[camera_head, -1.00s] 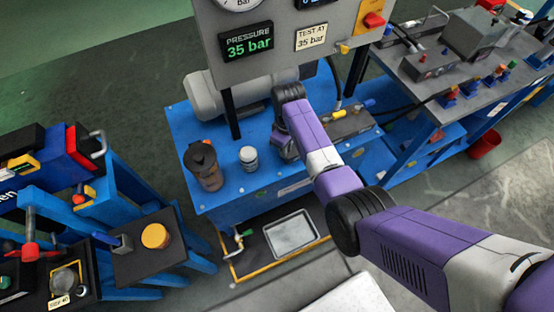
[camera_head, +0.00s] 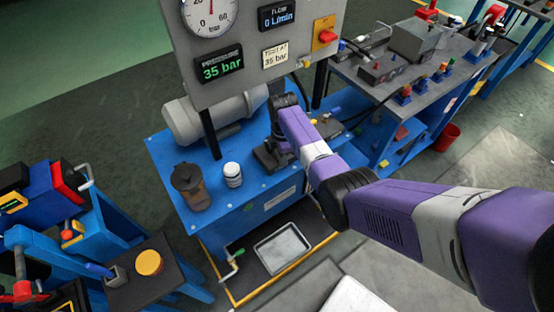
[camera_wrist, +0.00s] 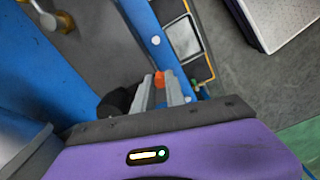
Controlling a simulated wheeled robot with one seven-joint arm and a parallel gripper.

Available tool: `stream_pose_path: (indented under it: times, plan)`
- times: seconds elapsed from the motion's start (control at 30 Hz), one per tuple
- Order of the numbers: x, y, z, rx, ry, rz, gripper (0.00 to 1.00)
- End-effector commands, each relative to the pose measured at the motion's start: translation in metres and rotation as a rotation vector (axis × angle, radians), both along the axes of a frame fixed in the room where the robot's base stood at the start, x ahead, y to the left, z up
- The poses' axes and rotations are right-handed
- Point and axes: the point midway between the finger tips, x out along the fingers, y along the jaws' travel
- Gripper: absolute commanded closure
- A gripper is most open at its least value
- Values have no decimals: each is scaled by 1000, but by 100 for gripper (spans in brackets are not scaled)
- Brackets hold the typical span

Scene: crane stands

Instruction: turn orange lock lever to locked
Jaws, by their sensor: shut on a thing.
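The orange lock lever (camera_wrist: 159,79) shows as a small orange piece between my fingertips in the wrist view. My gripper (camera_wrist: 162,90) is shut on it. Most of the lever is hidden by the fingers, so its angle cannot be told. In the head view my arm reaches down to a dark grey block (camera_head: 268,159) on the blue bench (camera_head: 200,224). The fingertips and lever are hidden there behind my wrist.
A brown-grey canister (camera_head: 190,188) and a white jar (camera_head: 232,175) stand left of my wrist. A gauge panel (camera_head: 250,84) reading 35 bar rises behind. A grey tray (camera_head: 283,248) lies below the bench front. Another workbench (camera_head: 400,75) stands at right.

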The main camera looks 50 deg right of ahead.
Motion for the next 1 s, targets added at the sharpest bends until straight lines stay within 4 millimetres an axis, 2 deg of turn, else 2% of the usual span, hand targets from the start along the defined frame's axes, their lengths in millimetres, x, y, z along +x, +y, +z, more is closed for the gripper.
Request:
stream_pose_path:
  times: [0.6,0.63,0.7,0.73,1.0]
  plan:
    - [0,-3,0,2,-1,40,100]
    - [0,-3,0,2,-1,40,79]
    - [0,-3,0,1,0,39,65]
    - [0,-3,0,1,0,39,62]
    - [0,-2,0,1,0,40,62]
